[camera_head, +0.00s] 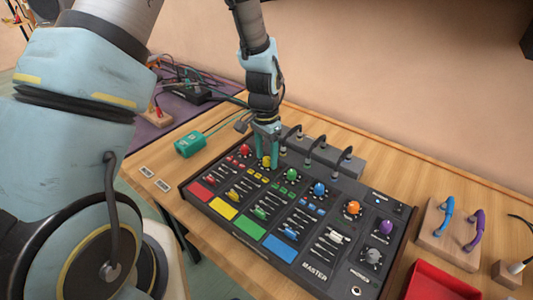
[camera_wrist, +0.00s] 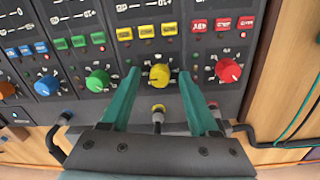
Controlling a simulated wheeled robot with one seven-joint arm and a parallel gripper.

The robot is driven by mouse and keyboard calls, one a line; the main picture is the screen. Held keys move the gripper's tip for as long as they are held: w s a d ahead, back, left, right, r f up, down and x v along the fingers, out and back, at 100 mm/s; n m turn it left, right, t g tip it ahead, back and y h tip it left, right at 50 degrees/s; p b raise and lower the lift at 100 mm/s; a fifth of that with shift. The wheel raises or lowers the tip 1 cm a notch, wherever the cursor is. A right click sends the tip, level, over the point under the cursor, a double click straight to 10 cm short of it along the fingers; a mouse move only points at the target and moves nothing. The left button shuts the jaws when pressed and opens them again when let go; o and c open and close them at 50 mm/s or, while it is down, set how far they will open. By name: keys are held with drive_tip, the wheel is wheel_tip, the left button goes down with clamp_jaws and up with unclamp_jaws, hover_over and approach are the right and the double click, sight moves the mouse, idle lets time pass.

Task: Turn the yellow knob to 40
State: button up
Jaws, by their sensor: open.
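The yellow knob (camera_wrist: 159,75) sits on the dark mixer panel (camera_wrist: 190,55), between the green knob (camera_wrist: 97,80) and the red knob (camera_wrist: 228,70). In the head view the yellow knob (camera_head: 267,161) is partly hidden by my gripper. My gripper (camera_wrist: 158,82) is open, with one teal finger on each side of the yellow knob. A gap shows between each finger and the knob; I cannot tell how high the fingertips are above the panel. In the head view my gripper (camera_head: 273,155) points down over the mixer's back left. The scale around the knob is too small to read.
Blue (camera_head: 319,189), orange (camera_head: 353,208) and purple (camera_head: 386,227) knobs continue along the mixer. Black cables (camera_head: 317,143) rise from its back edge. A teal box (camera_head: 190,144) lies left. A wooden stand (camera_head: 447,235) with tubes and a red tray (camera_head: 438,283) are at right.

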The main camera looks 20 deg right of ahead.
clamp_jaws()
idle(0.4)
